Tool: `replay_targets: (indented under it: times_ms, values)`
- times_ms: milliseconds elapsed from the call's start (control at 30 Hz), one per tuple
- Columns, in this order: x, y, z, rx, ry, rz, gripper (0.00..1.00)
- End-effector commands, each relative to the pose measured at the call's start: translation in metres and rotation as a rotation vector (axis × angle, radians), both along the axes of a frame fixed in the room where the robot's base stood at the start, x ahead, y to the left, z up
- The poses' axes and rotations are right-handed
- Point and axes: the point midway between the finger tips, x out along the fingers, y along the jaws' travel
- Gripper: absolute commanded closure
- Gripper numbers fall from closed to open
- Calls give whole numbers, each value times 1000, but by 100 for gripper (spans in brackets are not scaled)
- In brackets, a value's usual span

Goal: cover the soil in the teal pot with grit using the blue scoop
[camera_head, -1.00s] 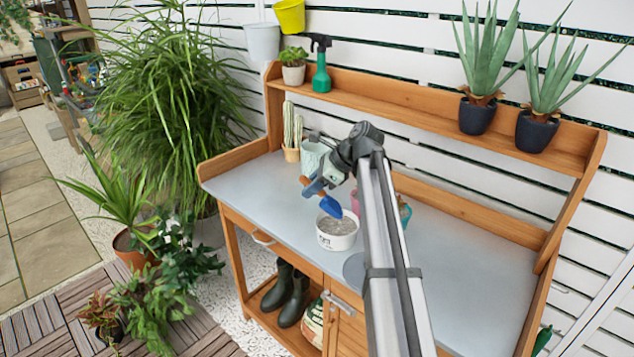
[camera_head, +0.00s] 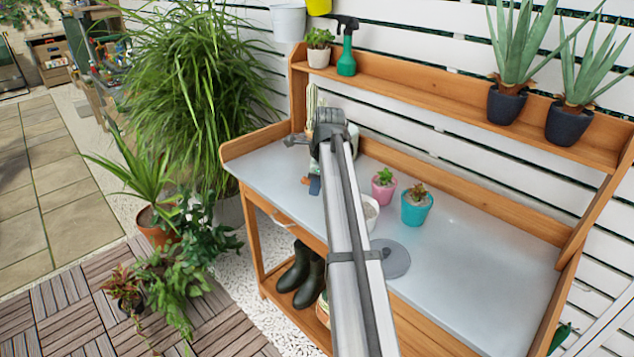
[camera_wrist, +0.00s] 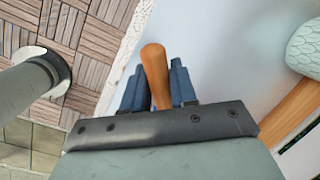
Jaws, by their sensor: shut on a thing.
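My gripper (camera_wrist: 154,84) is shut on the wooden handle of the blue scoop (camera_wrist: 155,62), which stands between its dark blue fingers. The white tub (camera_head: 371,210) is mostly hidden behind my arm.
A pink pot (camera_head: 384,192) with a small plant stands just left of the teal pot. A grey disc (camera_head: 393,259) lies on the bench (camera_head: 475,260) in front. A pale green vessel (camera_wrist: 306,48) is at the wrist view's right. The bench's right side is clear.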

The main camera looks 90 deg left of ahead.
Motion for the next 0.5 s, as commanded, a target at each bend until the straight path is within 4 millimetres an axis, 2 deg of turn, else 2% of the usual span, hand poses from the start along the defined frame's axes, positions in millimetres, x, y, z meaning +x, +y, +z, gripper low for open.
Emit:
replay_targets:
  times_ms: [167,500]
  values:
    - [0,0,6,1,1,0,100]
    - [0,1,36,1,2,0,100]
